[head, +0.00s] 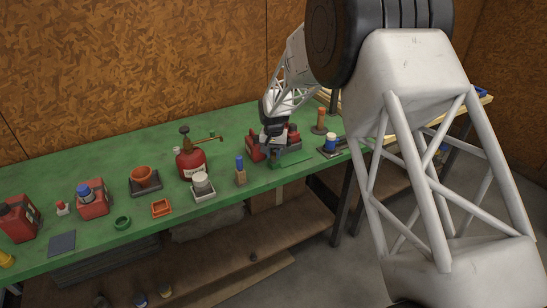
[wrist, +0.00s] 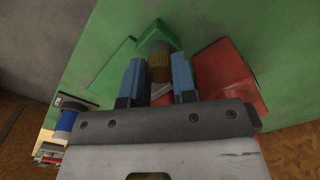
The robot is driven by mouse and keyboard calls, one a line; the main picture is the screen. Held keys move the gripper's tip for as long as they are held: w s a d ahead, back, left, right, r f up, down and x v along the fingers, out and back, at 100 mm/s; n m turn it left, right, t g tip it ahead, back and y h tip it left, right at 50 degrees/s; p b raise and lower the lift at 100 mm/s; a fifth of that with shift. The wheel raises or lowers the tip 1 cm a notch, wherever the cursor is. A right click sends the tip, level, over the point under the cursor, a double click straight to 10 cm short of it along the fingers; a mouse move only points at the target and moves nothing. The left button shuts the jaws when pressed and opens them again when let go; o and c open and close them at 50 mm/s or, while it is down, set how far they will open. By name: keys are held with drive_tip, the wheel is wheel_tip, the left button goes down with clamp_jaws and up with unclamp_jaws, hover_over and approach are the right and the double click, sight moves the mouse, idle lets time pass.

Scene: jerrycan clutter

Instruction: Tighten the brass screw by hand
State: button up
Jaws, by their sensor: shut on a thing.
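The brass screw (wrist: 159,68) shows in the wrist view as a ridged, brass-coloured knob between the two blue fingers of my gripper (wrist: 158,76). The fingers are shut on its sides. A green block (wrist: 157,36) lies just beyond the screw, on the green table. In the head view my gripper (head: 275,143) is at the right part of the table, low among red objects. The screw is hidden there behind the gripper, and how deep it sits cannot be told.
A red can (wrist: 230,80) stands close to the right finger in the wrist view. A blue-and-white item (head: 330,143) and an orange-brown post (head: 320,120) stand to the right. A blue-capped bottle (head: 240,170) and a red jerrycan (head: 190,163) stand to the left on the green table (head: 110,170).

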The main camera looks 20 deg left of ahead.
sight(274, 153)
drive_tip(key=shift+m, duration=0.3)
drive_tip(key=shift+m, duration=0.3)
drive_tip(key=o, duration=0.5)
drive_tip(key=shift+o, duration=0.2)
drive_tip(key=shift+r, duration=0.1)
drive_tip(key=shift+r, duration=1.4)
drive_tip(key=shift+o, duration=0.5)
drive_tip(key=o, duration=0.5)
drive_tip(key=shift+c, duration=0.2)
